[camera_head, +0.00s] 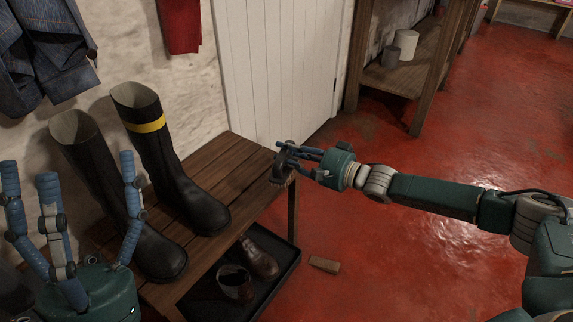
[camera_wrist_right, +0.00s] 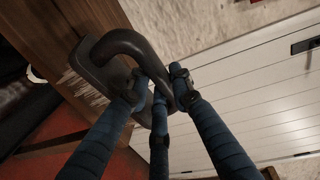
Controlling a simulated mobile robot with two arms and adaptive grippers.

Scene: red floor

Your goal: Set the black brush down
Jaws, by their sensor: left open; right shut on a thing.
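The black brush (camera_head: 279,170) is in my right gripper (camera_head: 296,156), at the right end of the wooden bench (camera_head: 240,160). In the right wrist view the brush (camera_wrist_right: 125,45) shows a dark looped handle and pale bristles. The fingers of my right gripper (camera_wrist_right: 160,88) are closed around the handle. The brush is over or beside the bench edge; I cannot tell whether it touches the wood. My left gripper (camera_head: 75,185) is open and empty at the lower left, in front of the boots.
A tall black boot (camera_head: 95,170) and another with a yellow band (camera_head: 165,165) stand on the bench. Below, a black tray (camera_head: 275,275) holds brown footwear (camera_head: 258,257). A small wooden block (camera_head: 324,265) lies on the red floor. A white door (camera_head: 280,60) is behind.

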